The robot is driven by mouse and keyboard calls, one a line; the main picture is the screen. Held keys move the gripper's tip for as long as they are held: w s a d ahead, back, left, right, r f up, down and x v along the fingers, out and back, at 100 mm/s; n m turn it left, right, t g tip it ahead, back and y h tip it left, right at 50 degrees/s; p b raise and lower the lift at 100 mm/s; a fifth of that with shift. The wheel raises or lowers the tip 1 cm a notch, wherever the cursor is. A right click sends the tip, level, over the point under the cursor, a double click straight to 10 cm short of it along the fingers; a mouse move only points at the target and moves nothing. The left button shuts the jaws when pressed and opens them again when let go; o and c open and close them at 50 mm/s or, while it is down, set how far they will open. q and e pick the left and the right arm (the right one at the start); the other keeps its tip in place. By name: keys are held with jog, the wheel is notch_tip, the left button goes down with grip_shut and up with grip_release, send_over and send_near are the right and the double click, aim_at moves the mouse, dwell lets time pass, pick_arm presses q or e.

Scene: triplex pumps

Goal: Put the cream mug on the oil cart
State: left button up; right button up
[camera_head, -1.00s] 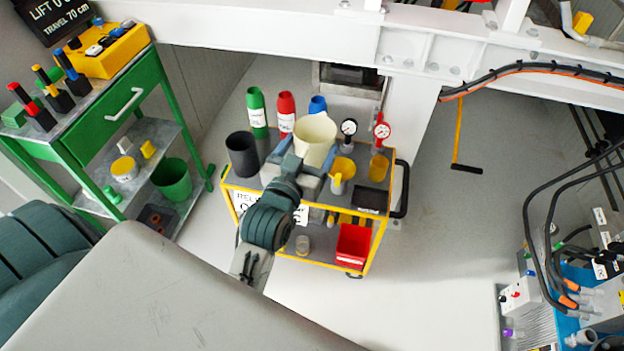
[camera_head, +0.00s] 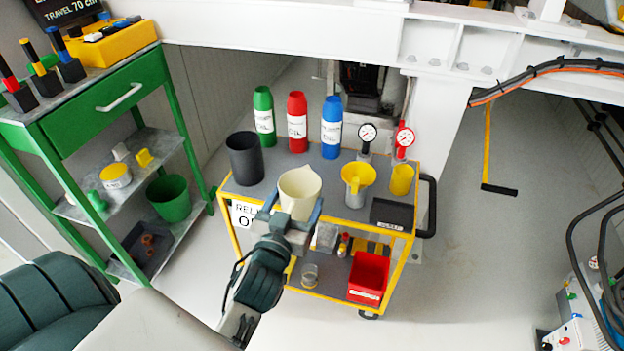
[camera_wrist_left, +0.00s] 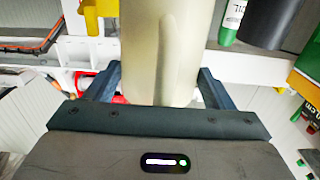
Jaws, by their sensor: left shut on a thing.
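The cream mug (camera_head: 299,188) is upright between the fingers of my left gripper (camera_head: 290,212), which is shut on it. In the left wrist view the mug (camera_wrist_left: 160,50) fills the space between the two fingers (camera_wrist_left: 160,85). The oil cart (camera_head: 390,262) is yellow-framed with a grey top. In the head view the mug overlaps the front edge of the cart's top; whether it touches the top I cannot tell. My right gripper is not in view.
On the cart top stand a dark grey cup (camera_head: 245,160), green (camera_head: 263,118), red (camera_head: 297,122) and blue (camera_head: 331,128) bottles, a yellow funnel (camera_head: 357,175), a yellow cup (camera_head: 402,180), gauges and a black tray (camera_head: 391,214). A green shelf unit (camera_head: 110,110) stands left.

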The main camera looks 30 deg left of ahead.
pick_arm(q)
jog(key=w+a+f, duration=0.1)
jog(key=w+a, duration=0.1)
jog(key=w, duration=0.2)
jog(key=w+a+f+b, duration=0.1)
jog(key=w+a+f, duration=0.1)
jog(key=w+a, duration=0.1)
jog(key=w+a+f, duration=0.1)
jog(key=w+a, duration=0.2)
jog(key=w, duration=0.2)
jog(key=shift+w+f+b, duration=0.3)
jog(key=shift+w+f, duration=0.05)
jog(key=shift+f, duration=0.05)
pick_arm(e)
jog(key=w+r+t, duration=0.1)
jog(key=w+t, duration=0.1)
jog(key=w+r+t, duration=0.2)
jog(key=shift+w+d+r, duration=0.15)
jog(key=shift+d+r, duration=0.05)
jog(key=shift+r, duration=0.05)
pick_arm(q)
jog(key=shift+f, duration=0.1)
jog(key=o, duration=1)
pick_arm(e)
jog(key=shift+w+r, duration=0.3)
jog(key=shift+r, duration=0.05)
